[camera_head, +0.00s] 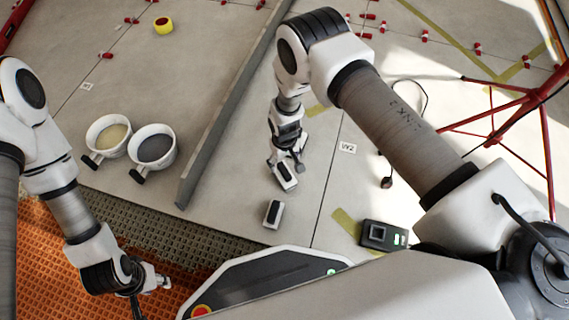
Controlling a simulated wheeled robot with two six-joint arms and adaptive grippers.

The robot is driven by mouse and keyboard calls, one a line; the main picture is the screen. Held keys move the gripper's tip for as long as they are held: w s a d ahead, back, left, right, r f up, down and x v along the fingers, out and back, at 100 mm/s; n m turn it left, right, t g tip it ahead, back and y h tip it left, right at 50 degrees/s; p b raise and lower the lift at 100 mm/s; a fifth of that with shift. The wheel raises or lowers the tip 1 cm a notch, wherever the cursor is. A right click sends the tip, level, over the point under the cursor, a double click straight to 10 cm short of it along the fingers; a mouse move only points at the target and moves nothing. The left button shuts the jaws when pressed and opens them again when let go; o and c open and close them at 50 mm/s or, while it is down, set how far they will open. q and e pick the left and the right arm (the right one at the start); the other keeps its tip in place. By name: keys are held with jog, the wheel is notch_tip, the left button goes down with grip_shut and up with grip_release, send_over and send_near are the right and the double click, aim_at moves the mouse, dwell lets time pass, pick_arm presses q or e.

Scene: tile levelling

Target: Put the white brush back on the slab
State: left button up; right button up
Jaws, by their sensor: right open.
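My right gripper (287,166) points down over the pale slab (235,190), open, with its fingers at a small white-and-dark item (286,184). This may be the white brush; it appears to rest on the slab, but the fingers partly cover it. A similar small block with a dark top and white sides (274,213) lies on the slab just in front of it; I cannot tell which is the brush. My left gripper (152,280) is low at left over the orange mat, away from both items; its finger opening is unclear.
Two white buckets (107,136) (152,147) stand left of a long grey straightedge (230,105). A dark device with a green light (383,236) lies at right. Red clips (424,36) dot the far tiles. A red frame (497,105) stands at right.

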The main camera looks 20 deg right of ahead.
notch_tip(320, 180, up, 3)
jog(key=shift+f+p, duration=0.2)
jog(key=shift+p, duration=0.15)
jog(key=shift+s+d+f, duration=0.1)
jog(key=shift+s+d, duration=0.05)
jog(key=shift+s, duration=0.1)
pick_arm(q)
jog(key=shift+r, duration=0.75)
pick_arm(e)
jog(key=s+d+r+m, duration=0.1)
jog(key=s+d+r, duration=0.1)
jog(key=s, duration=0.6)
jog(key=s+d+r, duration=0.2)
jog(key=s+d, duration=0.2)
jog(key=s, duration=0.5)
jog(key=s+d+r+m, duration=0.1)
jog(key=s+d+r, duration=0.1)
jog(key=s, duration=0.7)
jog(key=shift+s+d+r+m, duration=0.2)
jog(key=shift+d+r+m, duration=0.15)
jog(key=shift+d, duration=0.4)
